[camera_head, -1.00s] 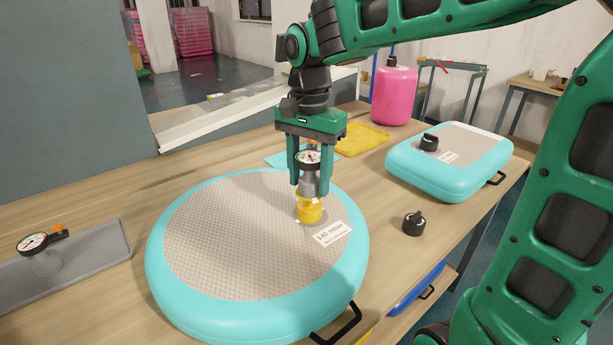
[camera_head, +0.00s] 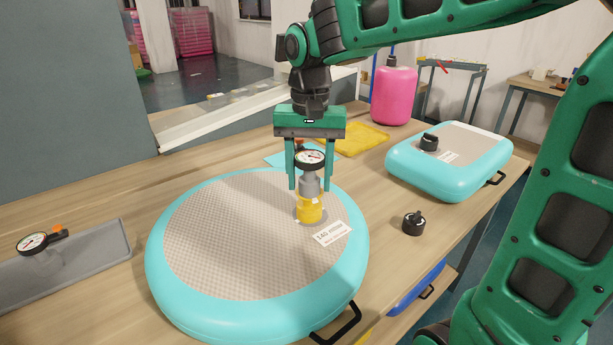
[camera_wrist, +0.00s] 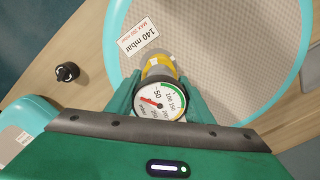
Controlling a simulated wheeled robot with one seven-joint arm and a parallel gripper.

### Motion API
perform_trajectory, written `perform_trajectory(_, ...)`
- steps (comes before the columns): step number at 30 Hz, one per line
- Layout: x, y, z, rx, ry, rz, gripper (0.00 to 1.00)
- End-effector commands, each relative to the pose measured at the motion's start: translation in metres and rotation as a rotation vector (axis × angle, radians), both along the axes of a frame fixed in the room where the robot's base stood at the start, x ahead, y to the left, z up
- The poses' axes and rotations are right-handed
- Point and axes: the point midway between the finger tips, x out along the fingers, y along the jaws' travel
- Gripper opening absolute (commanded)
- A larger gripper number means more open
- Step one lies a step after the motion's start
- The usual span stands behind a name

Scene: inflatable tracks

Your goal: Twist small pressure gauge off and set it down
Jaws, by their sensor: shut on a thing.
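The small pressure gauge (camera_head: 310,158) has a round white dial, a black rim and a grey stem. It stands upright on a yellow fitting (camera_head: 311,210) on the round turquoise inflatable (camera_head: 220,230). My gripper (camera_head: 309,186) points down with one finger on each side of the gauge and is shut on it. In the wrist view the dial (camera_wrist: 160,101) sits between the green fingers, with the yellow fitting (camera_wrist: 158,68) just beyond it. The stem and fitting appear to meet; I cannot tell whether they are still threaded.
Another gauge (camera_head: 32,243) lies on a grey tray (camera_head: 85,260) at left. A black cap (camera_head: 413,223) sits on the wooden table right of the round inflatable. A rectangular inflatable (camera_head: 450,165), yellow tray (camera_head: 362,139) and pink bottle (camera_head: 394,95) stand behind.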

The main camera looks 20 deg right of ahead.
Motion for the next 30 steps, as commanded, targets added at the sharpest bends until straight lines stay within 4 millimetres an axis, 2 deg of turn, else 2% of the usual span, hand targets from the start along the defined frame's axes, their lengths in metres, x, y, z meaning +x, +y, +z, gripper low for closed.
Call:
perform_trajectory(8, 0.0, 0.0, 0.001, 0.0, -0.001, -0.002, 0.21)
perform_trajectory(30, 0.0, 0.0, 0.026, 0.0, -0.001, -0.004, 0.21)
